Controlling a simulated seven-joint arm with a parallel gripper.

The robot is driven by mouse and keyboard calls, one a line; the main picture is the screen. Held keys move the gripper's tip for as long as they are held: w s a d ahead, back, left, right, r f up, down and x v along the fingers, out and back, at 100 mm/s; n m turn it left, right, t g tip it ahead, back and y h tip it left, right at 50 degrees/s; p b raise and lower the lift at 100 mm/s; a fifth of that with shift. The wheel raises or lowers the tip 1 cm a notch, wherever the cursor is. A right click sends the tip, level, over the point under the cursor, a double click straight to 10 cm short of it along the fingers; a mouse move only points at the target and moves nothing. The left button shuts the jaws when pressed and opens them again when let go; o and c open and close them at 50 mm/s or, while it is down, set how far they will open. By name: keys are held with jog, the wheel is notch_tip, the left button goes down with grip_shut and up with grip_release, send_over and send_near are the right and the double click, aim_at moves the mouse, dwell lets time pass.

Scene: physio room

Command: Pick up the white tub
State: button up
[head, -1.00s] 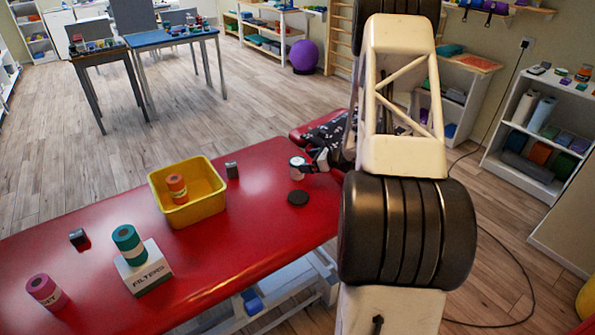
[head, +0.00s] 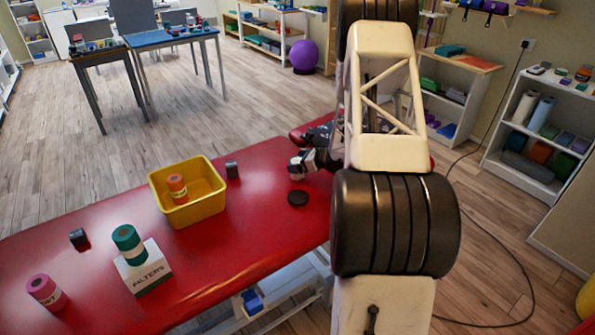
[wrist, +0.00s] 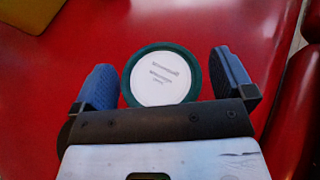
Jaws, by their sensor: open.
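The white tub shows in the wrist view as a round white top (wrist: 163,78) with printed text and a dark teal rim. It lies between the two blue fingers of my gripper (wrist: 167,84), which is open. The left finger is close to the rim, and a little red surface shows between the tub and the right finger. In the head view a small white shape, seemingly the tub (head: 297,169), sits on the red treatment table (head: 268,235), beside my gripper (head: 309,163). My arm hides part of this area, and contact cannot be told.
A dark disc (head: 298,198) lies just in front. A yellow bin (head: 205,208) holding an orange-brown roll (head: 177,188) stands left, with a small grey block (head: 232,170) beside it. A white box (head: 147,272) bearing a green roll (head: 127,242) and a pink roll (head: 45,291) are further left.

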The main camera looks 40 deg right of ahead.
dwell(0.5)
jog(key=c, duration=1)
jog(key=shift+r, duration=0.15)
jog(key=shift+r, duration=1.65)
jog(key=s+a, duration=0.3)
jog(key=s, duration=0.4)
jog(key=s+a+r, duration=0.1)
jog(key=s+a, duration=0.3)
jog(key=s, duration=0.3)
jog(key=shift+a+r, duration=0.2)
jog(key=shift+r, duration=0.05)
